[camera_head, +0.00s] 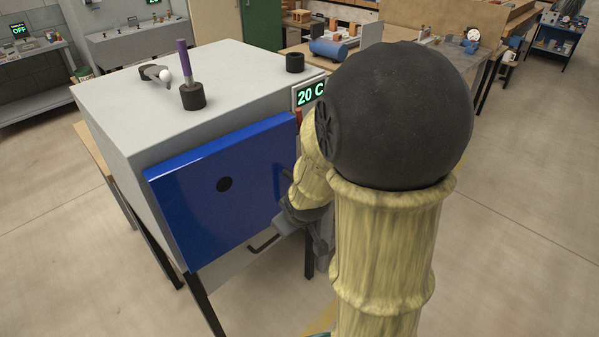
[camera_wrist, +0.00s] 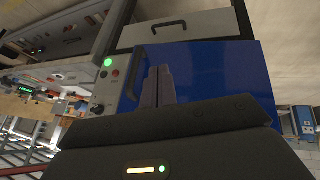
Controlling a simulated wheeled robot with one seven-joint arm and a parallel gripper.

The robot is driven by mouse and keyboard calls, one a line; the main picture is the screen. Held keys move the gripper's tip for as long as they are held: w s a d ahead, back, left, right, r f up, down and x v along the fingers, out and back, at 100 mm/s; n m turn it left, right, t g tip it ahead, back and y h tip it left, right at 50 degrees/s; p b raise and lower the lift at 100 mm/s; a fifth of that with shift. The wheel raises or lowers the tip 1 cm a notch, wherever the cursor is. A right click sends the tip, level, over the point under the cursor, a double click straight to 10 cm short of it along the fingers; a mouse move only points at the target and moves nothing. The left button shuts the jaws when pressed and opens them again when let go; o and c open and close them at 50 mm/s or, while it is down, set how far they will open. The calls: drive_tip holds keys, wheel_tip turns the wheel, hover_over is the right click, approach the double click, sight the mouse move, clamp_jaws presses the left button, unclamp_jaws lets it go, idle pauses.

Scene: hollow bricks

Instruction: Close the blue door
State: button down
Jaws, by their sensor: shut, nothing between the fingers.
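The blue door (camera_head: 225,190) is a flat glossy panel with a dark round spot, on the front of a grey box-shaped unit (camera_head: 140,115). It stands at or near the front face; I cannot tell whether a gap is left behind it. In the wrist view the blue door (camera_wrist: 222,75) fills the area behind and right of my fingers. Contact with the door cannot be made out.
A drawer handle (camera_head: 263,245) sits below the door. A display (camera_head: 309,93) reads 20 C.

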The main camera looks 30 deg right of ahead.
drive_tip(key=w+d+f+n+t+b, duration=0.35)
drive_tip(key=w+d+n+t, duration=0.25)
drive_tip(key=w+d+n, duration=0.3)
drive_tip(key=s+d+r+n+t+y+b, duration=0.1)
drive_tip(key=s+d+n+t+y+b, duration=0.2)
drive_tip(key=d+n+t+y, duration=0.2)
drive_tip(key=n, duration=0.3)
drive_tip(key=shift+s+y, duration=0.2)
drive_tip(key=shift+y, duration=0.1)
drive_tip(key=p, duration=0.5)
approach(292, 163)
drive_tip(key=x, duration=0.6)
drive_tip(key=shift+w+a+r, duration=0.1)
drive_tip(key=shift+w, duration=0.35)
